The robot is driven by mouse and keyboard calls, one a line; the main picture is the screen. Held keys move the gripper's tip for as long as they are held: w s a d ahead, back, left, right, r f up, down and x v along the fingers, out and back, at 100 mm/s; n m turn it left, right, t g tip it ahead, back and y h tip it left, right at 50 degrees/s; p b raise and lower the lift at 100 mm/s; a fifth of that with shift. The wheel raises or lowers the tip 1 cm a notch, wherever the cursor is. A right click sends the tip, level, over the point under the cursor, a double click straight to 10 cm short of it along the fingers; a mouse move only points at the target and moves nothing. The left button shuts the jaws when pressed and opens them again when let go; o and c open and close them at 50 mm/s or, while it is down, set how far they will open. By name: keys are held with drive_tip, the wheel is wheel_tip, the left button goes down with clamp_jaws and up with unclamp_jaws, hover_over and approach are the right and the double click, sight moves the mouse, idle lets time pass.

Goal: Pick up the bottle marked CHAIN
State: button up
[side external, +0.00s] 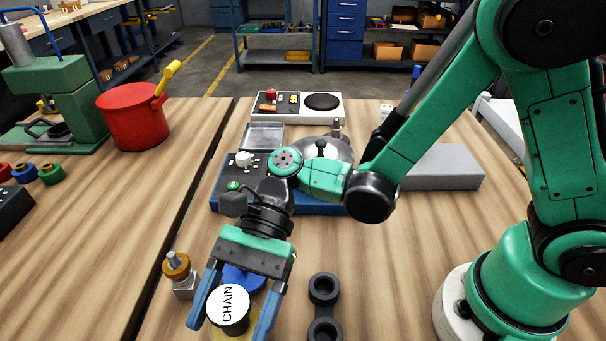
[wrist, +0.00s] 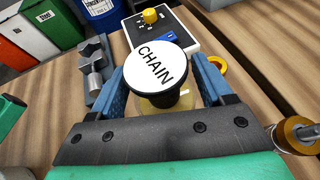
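The bottle marked CHAIN (side external: 228,308) stands near the front of the bench, with a white round lid with black rim and a yellowish body. It also shows in the wrist view (wrist: 161,65), its lid hiding most of the body. My gripper (side external: 228,328) points down over it, with one blue finger on each side of the bottle. In the wrist view my gripper (wrist: 161,68) is open, the fingers set wider than the body. Whether either finger touches the bottle is hard to tell.
A brass-topped metal fitting (side external: 178,275) stands close left of my gripper. A black double-ring holder (side external: 324,290) lies close right. Behind are a blue-based machine (side external: 217,196), a white control box (side external: 297,105) and a grey block (side external: 445,167). A red pot (side external: 132,117) stands on the left bench.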

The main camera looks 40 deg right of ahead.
clamp_jaws()
idle(1.2)
